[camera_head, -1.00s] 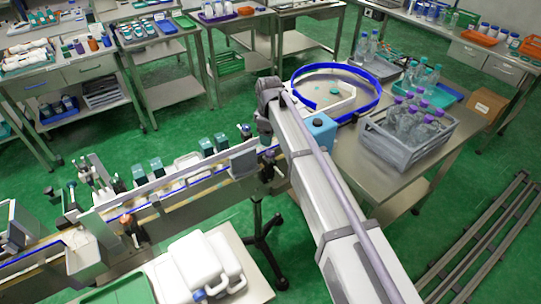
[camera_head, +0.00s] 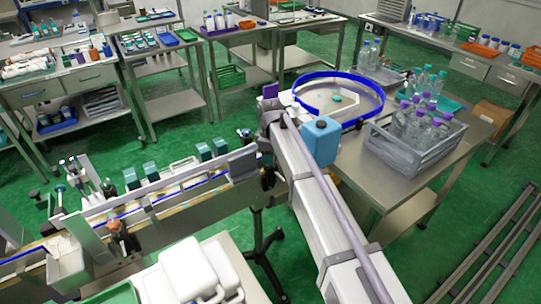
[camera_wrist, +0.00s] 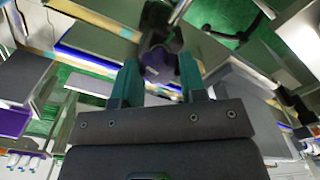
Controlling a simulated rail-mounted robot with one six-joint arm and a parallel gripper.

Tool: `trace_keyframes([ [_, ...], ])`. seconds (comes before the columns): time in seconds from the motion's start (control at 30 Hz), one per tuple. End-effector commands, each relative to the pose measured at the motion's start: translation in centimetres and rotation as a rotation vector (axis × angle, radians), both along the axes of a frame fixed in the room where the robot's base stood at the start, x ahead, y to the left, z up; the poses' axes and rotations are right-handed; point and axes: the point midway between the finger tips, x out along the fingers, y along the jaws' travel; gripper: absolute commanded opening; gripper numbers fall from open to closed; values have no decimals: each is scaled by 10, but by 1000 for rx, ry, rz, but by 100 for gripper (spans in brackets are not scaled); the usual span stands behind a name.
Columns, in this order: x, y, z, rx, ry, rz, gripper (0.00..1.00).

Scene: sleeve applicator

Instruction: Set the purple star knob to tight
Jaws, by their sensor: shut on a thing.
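The purple star knob (camera_wrist: 163,66) shows in the wrist view, dark and partly shadowed, between the tips of my gripper's two teal fingers. My gripper (camera_wrist: 160,74) is shut on it. The knob's pointer or marking cannot be made out, so its setting cannot be told.
The blue-rimmed round table (camera_head: 340,95) and a grey crate of purple-capped bottles (camera_head: 412,145) stand right of my arm.

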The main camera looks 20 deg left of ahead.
Motion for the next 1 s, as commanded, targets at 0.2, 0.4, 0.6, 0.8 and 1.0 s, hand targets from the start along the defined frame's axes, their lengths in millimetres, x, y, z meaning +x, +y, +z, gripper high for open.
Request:
trace_keyframes([
  [0.2,0,0,0,0,0,0,15],
  [0.4,0,0,0,0,0,-17,15],
  [0.6,0,0,0,0,0,-88,15],
  [0.8,0,0,0,0,0,-226,15],
  [1.0,0,0,0,0,0,-408,15],
])
